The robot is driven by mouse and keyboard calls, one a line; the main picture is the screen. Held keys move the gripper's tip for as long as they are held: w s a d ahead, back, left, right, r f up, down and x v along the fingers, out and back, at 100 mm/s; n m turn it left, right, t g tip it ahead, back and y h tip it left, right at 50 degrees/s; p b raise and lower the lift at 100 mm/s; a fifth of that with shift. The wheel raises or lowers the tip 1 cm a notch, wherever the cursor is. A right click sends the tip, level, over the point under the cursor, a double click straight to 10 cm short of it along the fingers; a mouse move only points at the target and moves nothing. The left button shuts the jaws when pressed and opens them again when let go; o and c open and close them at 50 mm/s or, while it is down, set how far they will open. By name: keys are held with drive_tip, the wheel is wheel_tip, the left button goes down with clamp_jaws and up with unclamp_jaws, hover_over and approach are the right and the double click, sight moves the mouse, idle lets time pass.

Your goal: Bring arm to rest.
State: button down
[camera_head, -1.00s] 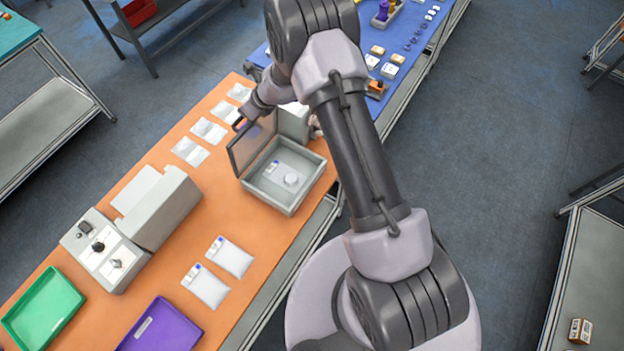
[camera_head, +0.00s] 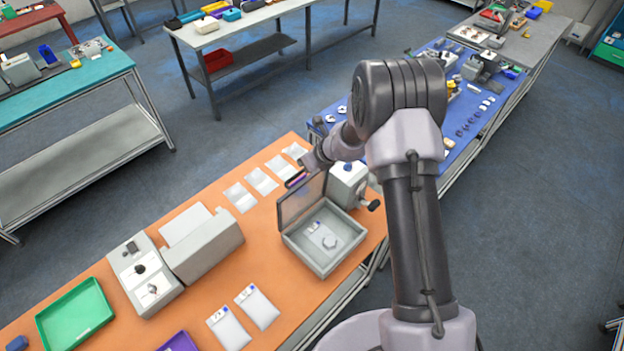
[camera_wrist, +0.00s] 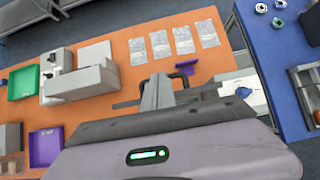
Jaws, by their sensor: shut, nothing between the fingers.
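My arm reaches over the orange bench (camera_head: 120,255) in the head view, bent at the elbow. My gripper (camera_wrist: 158,88) shows in the wrist view at the middle, above the orange bench, with its fingers together and nothing held. In the head view its end is small and partly hidden near the raised lid of the open grey box (camera_head: 315,262). The box holds a small white round item (camera_head: 330,242) and a labelled piece. I cannot tell the exact gap between the gripper and the lid.
Several clear bags (camera_head: 262,181) lie behind the box. White pouches (camera_head: 257,306), a grey machine (camera_head: 205,250) and a green tray (camera_head: 75,315) are on the left. A blue bench (camera_head: 470,125) adjoins at the back right. The floor at right is clear.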

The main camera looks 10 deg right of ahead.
drive_tip(key=s+a+r+n+y+b, duration=0.1)
drive_tip(key=s+a+n+b, duration=0.1)
drive_tip(key=s+n+b, duration=0.85)
drive_tip(key=s+a+r+n+b, duration=0.15)
drive_tip(key=s+n+b, duration=0.4)
drive_tip(key=b, duration=1.05)
drive_tip(key=s+d+f+n+h+b, duration=0.1)
drive_tip(key=s+d+f+n+b, duration=0.1)
drive_tip(key=s+f+n+b, duration=0.2)
drive_tip(key=s+d+f+n+h+b, duration=0.2)
drive_tip(key=s+f+b, duration=0.9)
drive_tip(key=s, duration=0.7)
drive_tip(key=shift+s+d+n+g+h+b, duration=0.15)
drive_tip(key=shift+d+n+g+h+b, duration=0.15)
drive_tip(key=shift+d+n+b, duration=0.65)
